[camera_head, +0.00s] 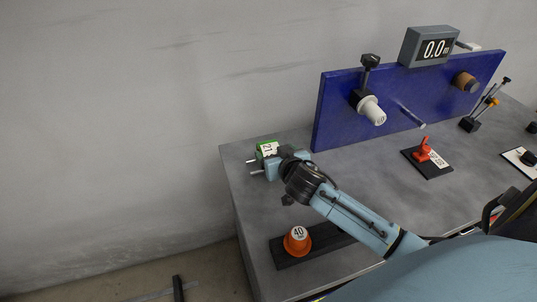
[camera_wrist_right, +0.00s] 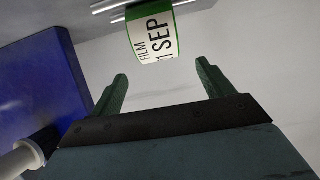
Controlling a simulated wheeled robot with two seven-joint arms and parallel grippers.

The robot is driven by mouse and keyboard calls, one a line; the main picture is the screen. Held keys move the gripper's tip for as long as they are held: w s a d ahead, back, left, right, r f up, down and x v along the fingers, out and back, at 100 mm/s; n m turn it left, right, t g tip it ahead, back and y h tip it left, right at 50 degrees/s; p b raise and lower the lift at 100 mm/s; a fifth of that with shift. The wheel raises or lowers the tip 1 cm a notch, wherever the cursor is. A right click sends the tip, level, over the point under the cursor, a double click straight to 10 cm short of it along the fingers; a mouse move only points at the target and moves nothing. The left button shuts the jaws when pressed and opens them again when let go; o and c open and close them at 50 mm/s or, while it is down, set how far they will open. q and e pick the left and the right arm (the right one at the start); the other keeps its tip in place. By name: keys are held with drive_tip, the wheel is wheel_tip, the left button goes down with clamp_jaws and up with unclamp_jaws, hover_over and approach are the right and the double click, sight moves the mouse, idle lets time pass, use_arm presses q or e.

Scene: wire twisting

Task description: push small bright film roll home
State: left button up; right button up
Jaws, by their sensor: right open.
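A small green film roll with a white label (camera_head: 267,148) is at the table's far left corner, just behind my right gripper (camera_head: 253,166). In the right wrist view the roll (camera_wrist_right: 153,34) shows its label reading "FILM" and "SEP", beyond and roughly between the fingertips. The right gripper (camera_wrist_right: 161,72) is open, with nothing between its fingers. A white roll marked with a number (camera_head: 371,110) sits on the front of the blue panel (camera_head: 415,98). Part of a white cylinder (camera_wrist_right: 22,160) also shows in the right wrist view. My left gripper is not in view.
An orange cone-shaped piece marked 40 (camera_head: 297,241) stands on a black base beneath my right arm. A brown roll (camera_head: 465,82), a bare peg (camera_head: 412,117) and a grey 0.0 display (camera_head: 430,46) are on the panel. A red clamp (camera_head: 424,149) stands right of centre.

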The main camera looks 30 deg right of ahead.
sight(269, 145)
drive_tip(key=shift+x, duration=3.45)
drive_tip(key=shift+r, duration=0.1)
drive_tip(key=c, duration=1.1)
